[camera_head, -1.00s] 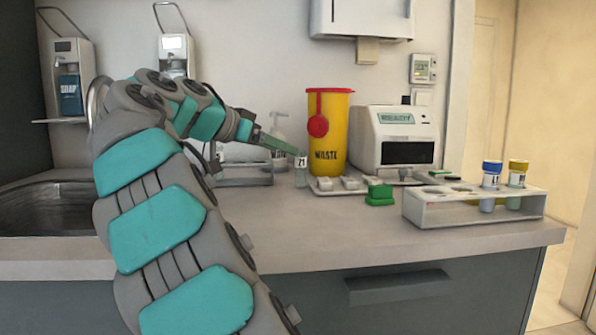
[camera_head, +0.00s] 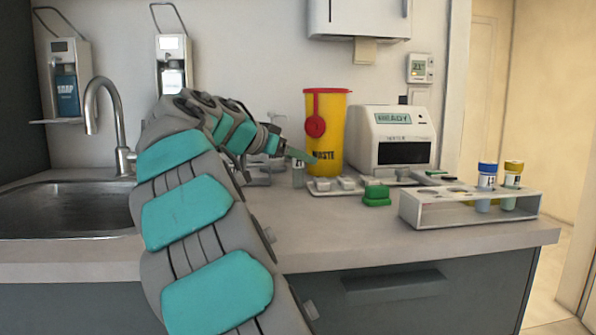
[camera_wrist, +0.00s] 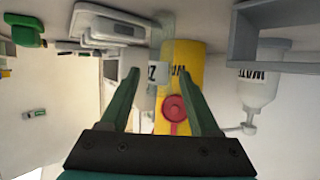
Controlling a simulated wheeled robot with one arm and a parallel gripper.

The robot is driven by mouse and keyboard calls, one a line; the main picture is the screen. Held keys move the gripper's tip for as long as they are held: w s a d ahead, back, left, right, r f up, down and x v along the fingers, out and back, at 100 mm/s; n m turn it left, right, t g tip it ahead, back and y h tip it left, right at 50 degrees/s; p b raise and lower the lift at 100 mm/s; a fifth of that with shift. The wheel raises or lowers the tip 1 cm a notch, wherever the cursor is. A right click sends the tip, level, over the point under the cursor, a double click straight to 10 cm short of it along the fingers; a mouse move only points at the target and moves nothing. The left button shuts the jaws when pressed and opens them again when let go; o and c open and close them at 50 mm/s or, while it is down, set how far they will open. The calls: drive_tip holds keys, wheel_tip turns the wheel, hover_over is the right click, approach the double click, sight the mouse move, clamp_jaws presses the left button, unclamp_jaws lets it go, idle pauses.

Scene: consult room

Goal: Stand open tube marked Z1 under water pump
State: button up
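The clear open tube marked Z1 (camera_head: 298,178) stands upright on the counter, left of the yellow waste bin. In the wrist view the tube (camera_wrist: 166,52) shows between and beyond my fingertips, its label turned upside down. My gripper (camera_head: 299,155) is at the tube's upper part in the head view. In the wrist view my gripper (camera_wrist: 158,72) has its green fingers apart, with a gap beside the tube. The water pump bottle (camera_wrist: 260,92) shows at right in the wrist view, by a grey stand (camera_wrist: 238,40). My arm mostly hides the pump in the head view.
The yellow waste bin (camera_head: 326,115) is close behind the tube. A tray (camera_head: 322,186) with white pieces, a green block (camera_head: 376,196), a white machine (camera_head: 415,128) and a tube rack (camera_head: 425,213) stand to the right. A sink (camera_head: 60,215) is at left.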

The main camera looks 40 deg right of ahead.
clamp_jaws()
idle(0.3)
drive_tip(key=shift+r, duration=0.2)
